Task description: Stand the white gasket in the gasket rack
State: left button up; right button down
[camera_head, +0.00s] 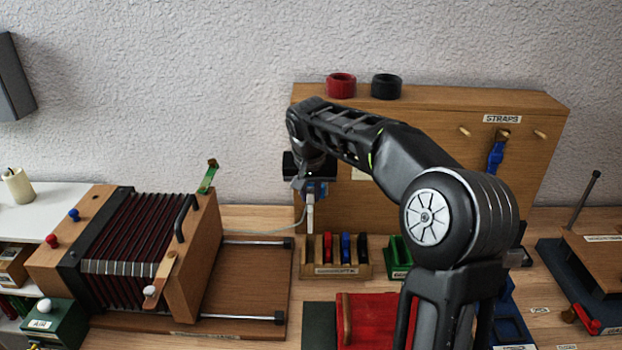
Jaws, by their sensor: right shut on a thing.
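The white gasket (310,213) is a thin pale strip hanging upright, seen edge-on, below my right gripper (310,197). My right gripper points down and is shut on its upper end. The wooden gasket rack (337,271) is on the table, with red, blue and black gaskets standing in it. The white gasket hangs above the rack's left end, its lower end close to the rack's back left. I cannot tell whether it touches the rack. My left gripper is not in view.
A wooden board marked STRAPS (540,150) stands behind. A bellows box (190,260) is at left, with a thin pale cord running from it toward the gripper. A green holder (398,264) sits right of the rack, and a red pad (370,318) in front.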

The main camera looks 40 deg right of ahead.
aim_at(310, 225)
jog(key=shift+s+a+r, duration=0.1)
dwell(0.3)
jog(key=shift+f+b, duration=3.3)
jog(key=shift+f, duration=1.1)
jog(key=shift+f+b, duration=0.25)
jog(key=shift+b, duration=0.05)
jog(key=shift+f, duration=0.35)
jog(key=shift+f+b, duration=1.55)
jog(key=c, duration=1.3)
grip_release()
